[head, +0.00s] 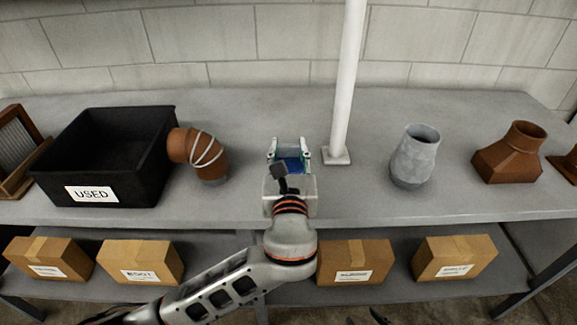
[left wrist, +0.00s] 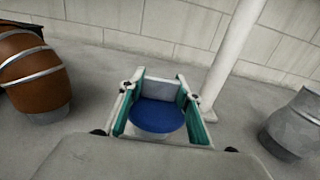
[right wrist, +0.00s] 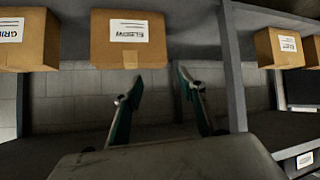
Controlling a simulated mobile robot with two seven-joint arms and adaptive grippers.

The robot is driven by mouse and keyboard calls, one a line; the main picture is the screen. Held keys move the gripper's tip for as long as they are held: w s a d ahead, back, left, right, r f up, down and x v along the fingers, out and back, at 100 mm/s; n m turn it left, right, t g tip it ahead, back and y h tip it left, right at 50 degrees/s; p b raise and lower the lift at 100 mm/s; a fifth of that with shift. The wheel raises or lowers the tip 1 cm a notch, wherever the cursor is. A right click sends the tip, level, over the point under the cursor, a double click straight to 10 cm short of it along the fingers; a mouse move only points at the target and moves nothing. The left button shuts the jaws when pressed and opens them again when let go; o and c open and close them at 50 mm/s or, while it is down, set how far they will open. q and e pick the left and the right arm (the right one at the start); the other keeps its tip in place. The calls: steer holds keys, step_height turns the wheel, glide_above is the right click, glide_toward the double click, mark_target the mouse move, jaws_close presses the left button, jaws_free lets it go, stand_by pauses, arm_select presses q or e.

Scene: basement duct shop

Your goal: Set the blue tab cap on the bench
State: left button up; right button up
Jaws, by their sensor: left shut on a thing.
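The blue tab cap (head: 293,165) is between the fingers of my left gripper (head: 289,152), over the middle of the grey bench (head: 260,120). In the left wrist view, the cap's round blue face (left wrist: 157,117) sits between the teal-padded fingers, with a grey block-like part (left wrist: 160,89) behind it. My left gripper is shut on the cap. I cannot tell whether the cap touches the bench. My right gripper (right wrist: 157,82) is open and empty in the right wrist view, by the lower shelf's boxes.
A white post (head: 345,90) stands just right of my left gripper. To the left are a brown elbow (head: 209,165) and a black USED bin (head: 130,190). To the right are a grey duct piece (head: 414,158) and a brown boot (head: 508,155). Several cardboard boxes (head: 140,262) sit below.

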mark_target(289, 158)
arm_select(q)
step_height(289, 158, down, 4)
steer(key=b, duration=0.3)
steer(key=shift+b, duration=0.3)
steer(key=shift+f, duration=0.1)
steer(key=shift+r, duration=0.2)
steer(key=o, duration=1.1)
steer(key=shift+f, duration=0.1)
steer(key=s, duration=1.2)
steer(key=shift+p, duration=0.4)
